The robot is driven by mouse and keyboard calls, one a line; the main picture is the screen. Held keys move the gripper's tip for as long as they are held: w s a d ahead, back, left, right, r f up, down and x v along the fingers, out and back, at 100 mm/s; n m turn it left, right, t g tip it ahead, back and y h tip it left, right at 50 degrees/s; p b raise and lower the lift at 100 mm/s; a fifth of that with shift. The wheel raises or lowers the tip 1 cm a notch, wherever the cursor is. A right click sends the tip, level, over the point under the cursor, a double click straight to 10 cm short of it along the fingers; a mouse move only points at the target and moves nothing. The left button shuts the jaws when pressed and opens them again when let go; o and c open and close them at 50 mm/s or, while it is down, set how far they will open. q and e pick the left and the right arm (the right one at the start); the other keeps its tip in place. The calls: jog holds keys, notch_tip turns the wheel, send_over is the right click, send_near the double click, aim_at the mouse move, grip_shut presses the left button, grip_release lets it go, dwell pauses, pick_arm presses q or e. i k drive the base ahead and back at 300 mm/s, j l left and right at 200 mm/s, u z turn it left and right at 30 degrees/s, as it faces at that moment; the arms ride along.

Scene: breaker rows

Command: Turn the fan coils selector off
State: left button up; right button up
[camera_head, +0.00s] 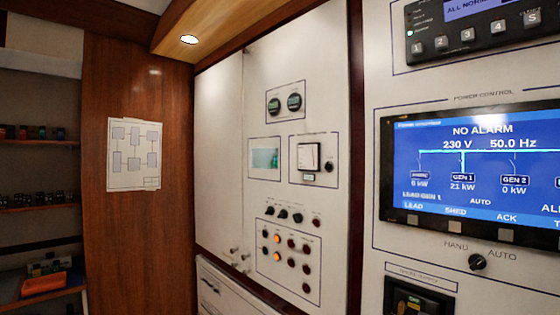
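No label reading fan coils can be read in the head view. A row of three small black selector knobs sits on the white middle panel: a left knob (269,210), a middle knob (283,214) and a right knob (297,218). Their labels and pointer positions are too small to tell. A larger black selector (477,262) marked HAND and AUTO sits below the big screen at the right. I cannot tell which knob is the fan coils selector. Neither of my grippers is in view.
Lit orange lamps (277,239) and several dark red buttons (305,269) sit below the small knobs. A blue power control screen (470,175) reads NO ALARM. A wooden wall with a posted diagram (134,154) and shelves (40,208) stand left. Nothing blocks the panel fronts.

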aim_at(271, 211)
jog(key=i+j, duration=0.2)
jog(key=j, duration=0.2)
jog(key=i+j, duration=0.2)
jog(key=j, duration=0.15)
jog(key=i+j, duration=0.2)
jog(key=j, duration=0.2)
jog(key=i+j, duration=0.2)
jog(key=j, duration=0.2)
